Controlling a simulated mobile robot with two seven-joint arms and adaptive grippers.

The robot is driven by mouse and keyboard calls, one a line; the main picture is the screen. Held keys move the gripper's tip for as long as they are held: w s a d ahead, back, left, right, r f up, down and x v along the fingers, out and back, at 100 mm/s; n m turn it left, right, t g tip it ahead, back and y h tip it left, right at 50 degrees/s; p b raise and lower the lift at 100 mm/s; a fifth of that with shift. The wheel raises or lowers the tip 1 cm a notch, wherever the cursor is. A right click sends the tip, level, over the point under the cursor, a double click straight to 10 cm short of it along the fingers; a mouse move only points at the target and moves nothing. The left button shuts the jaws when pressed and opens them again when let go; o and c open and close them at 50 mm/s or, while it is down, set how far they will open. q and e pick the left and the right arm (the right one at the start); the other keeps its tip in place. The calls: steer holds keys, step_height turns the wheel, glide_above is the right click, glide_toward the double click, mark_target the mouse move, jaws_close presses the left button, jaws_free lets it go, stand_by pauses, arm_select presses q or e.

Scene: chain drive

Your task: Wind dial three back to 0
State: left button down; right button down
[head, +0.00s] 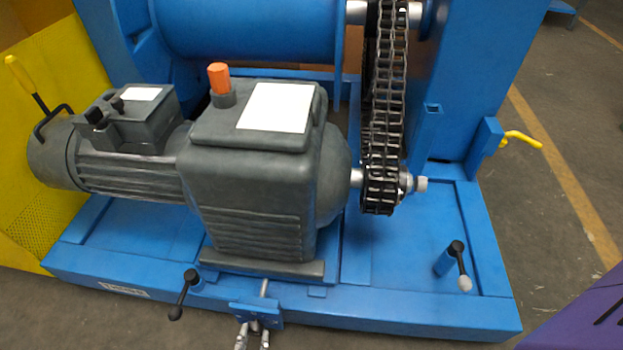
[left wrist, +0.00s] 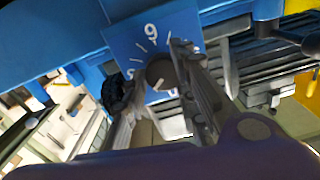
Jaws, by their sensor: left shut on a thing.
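In the left wrist view a dial with a dark round knob (left wrist: 160,72) sits on a blue plate (left wrist: 122,38) with white figures and tick marks. One figure above the knob looks like a 6 or 9; the others are partly covered. A short white mark shows on the knob, but I cannot tell its exact reading. My left gripper (left wrist: 157,76) is shut on the knob, a finger on each side. In the head view my left gripper (head: 253,335) is at the bottom edge, in front of the small blue plate (head: 262,312). My right gripper is not in view.
A grey motor and gearbox (head: 255,190) stands on the blue base frame (head: 400,310). A chain (head: 385,110) hangs at its right. A yellow handle (head: 522,138) sticks out at the right.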

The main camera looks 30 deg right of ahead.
arm_select(q)
steer(key=n, duration=0.5)
steer(key=shift+s+d+r, duration=0.15)
steer(key=shift+s+d, duration=0.1)
steer(key=shift+d, duration=0.05)
steer(key=n, duration=0.5)
steer(key=shift+r, duration=0.2)
steer(key=shift+r+n, duration=0.1)
steer(key=shift+n, duration=0.2)
steer(key=c, duration=1.5)
jaws_free()
steer(key=shift+c, duration=0.2)
steer(key=shift+a, duration=0.1)
steer(key=shift+w, duration=0.1)
